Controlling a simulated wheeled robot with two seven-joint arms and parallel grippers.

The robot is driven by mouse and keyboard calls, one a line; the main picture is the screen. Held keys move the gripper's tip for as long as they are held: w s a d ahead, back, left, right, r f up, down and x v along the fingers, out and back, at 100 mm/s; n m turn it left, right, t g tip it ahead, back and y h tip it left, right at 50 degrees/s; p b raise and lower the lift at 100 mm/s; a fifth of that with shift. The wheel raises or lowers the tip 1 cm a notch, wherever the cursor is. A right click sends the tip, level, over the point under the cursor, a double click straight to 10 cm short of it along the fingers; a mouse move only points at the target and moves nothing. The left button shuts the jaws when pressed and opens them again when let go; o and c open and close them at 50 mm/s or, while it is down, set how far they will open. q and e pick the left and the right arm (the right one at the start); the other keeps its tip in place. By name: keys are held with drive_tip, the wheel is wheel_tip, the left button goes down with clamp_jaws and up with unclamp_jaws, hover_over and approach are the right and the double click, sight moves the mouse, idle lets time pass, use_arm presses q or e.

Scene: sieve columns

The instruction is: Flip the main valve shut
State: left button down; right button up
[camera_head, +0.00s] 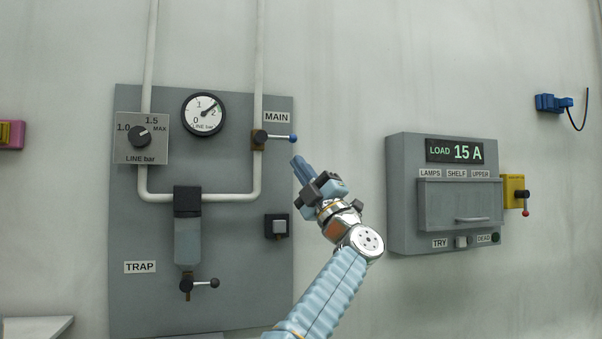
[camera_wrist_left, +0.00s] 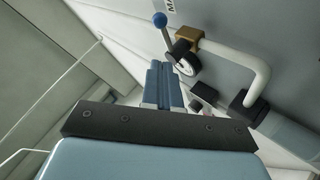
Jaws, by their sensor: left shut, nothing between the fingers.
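The main valve (camera_head: 259,138) sits on the right-hand vertical pipe beside the MAIN label (camera_head: 277,117). Its lever (camera_head: 281,137) points right, across the pipe, and ends in a blue ball (camera_head: 293,138). My left gripper (camera_head: 298,164) is shut and empty, just below the blue ball, with its fingers pointing up. In the left wrist view the closed fingers (camera_wrist_left: 163,84) show below the lever, with the blue ball (camera_wrist_left: 159,19) beyond the fingertips and the brass valve body (camera_wrist_left: 187,38) to the right. I cannot tell whether the fingers touch the lever. My right gripper is not in view.
A LOAD box (camera_head: 400,190) with a yellow red-handled switch (camera_head: 514,191) stands to the right. Bare wall lies between them.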

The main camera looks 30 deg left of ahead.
use_arm(q)
drive_tip(key=w+d+r+b+v, duration=0.1)
drive_tip(key=b+v, duration=0.1)
drive_tip(key=v, duration=0.7)
drive_tip(key=shift+w+d+b, duration=0.15)
drive_tip(key=shift+w+b, duration=0.2)
drive_tip(key=shift+w, duration=0.2)
